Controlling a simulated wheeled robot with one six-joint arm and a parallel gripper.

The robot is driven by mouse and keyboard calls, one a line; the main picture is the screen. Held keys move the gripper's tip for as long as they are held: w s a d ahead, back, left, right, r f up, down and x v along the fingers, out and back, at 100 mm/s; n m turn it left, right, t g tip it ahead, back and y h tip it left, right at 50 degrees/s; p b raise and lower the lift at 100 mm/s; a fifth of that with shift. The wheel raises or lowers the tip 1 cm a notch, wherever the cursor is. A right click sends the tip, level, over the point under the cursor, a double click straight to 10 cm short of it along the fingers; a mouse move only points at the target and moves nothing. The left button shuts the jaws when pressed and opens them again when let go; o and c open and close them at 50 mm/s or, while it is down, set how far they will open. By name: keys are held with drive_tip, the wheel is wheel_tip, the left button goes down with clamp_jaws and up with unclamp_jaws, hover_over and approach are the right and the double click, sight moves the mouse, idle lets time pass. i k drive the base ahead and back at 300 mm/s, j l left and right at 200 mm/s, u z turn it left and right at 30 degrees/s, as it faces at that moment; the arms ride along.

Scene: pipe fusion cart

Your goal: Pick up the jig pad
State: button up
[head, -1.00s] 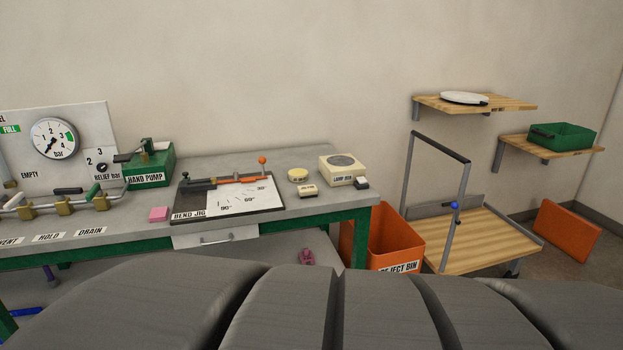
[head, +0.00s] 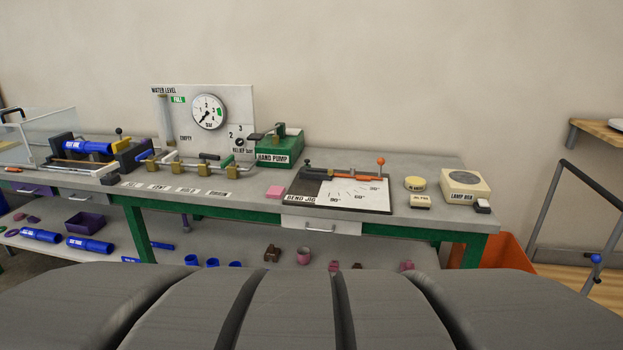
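The jig pad (head: 421,200) looks like a small cream block with a dark-lettered label on its front, too small to read surely. It sits on the grey workbench (head: 240,180), right of the bend jig board (head: 356,196). A round yellow pad or tin (head: 415,184) lies just behind it. The cream lamp box (head: 466,186) stands to its right. My gripper is not in view.
A small white block with a dark top (head: 482,206) sits by the bench's right end. A pink block (head: 275,192) lies left of the bend jig. The green hand pump (head: 280,148) stands farther back. An orange bin (head: 508,251) and a trolley frame (head: 577,215) are at right.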

sight(422, 202)
drive_tip(key=i+l, duration=0.45)
drive_tip(key=i+l+u, duration=0.1)
drive_tip(key=i+l, duration=0.35)
drive_tip(key=l, duration=0.15)
drive_tip(key=i+l+u, duration=0.1)
drive_tip(key=i+l, duration=0.35)
drive_tip(key=l, duration=0.15)
